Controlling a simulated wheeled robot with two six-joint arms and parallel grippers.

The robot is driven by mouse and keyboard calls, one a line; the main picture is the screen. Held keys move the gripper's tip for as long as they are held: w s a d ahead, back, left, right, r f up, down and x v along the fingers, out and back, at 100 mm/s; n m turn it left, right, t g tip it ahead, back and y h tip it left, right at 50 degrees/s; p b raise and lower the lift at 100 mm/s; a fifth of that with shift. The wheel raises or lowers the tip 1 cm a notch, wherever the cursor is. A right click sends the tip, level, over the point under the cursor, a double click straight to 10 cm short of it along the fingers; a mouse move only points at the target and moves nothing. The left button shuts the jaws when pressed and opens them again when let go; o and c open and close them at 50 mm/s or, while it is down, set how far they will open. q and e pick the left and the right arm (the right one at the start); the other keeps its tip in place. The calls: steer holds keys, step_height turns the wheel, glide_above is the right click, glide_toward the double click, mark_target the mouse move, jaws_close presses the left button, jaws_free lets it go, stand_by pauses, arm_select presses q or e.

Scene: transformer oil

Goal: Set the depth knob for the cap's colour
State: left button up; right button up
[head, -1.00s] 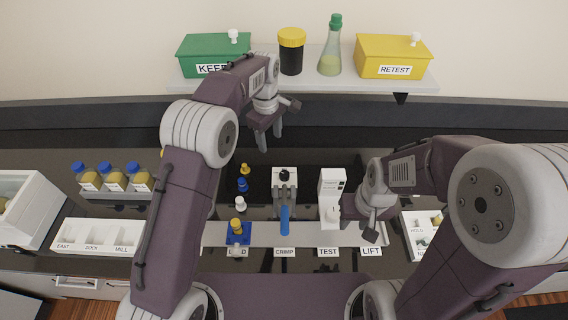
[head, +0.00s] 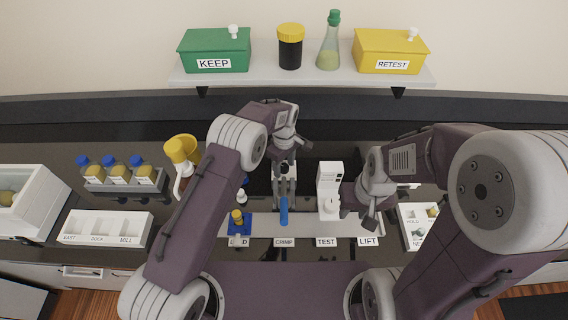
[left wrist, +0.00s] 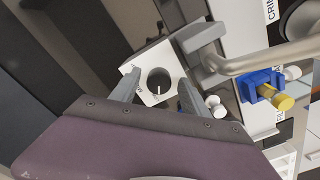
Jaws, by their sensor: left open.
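The depth knob (left wrist: 158,82) is a dark round dial with a white pointer line, set in a white plate with small letters too blurred to read. In the left wrist view the pointer points toward the bottom of the picture. My left gripper (left wrist: 160,78) is open, its fingers on either side of the knob; contact cannot be told. In the head view my left gripper (head: 284,168) hides the knob on the crimp station. My right gripper (head: 367,214) hovers near the LIFT label.
The crimper's blue handle (head: 284,209) is in front of my left gripper. A white TEST device (head: 329,182) stands to its right. A green KEEP box (head: 214,50) and yellow RETEST box (head: 391,50) are on the shelf.

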arm_select(q)
steer(key=shift+w, duration=0.15)
steer(key=c, duration=0.5)
jaws_close()
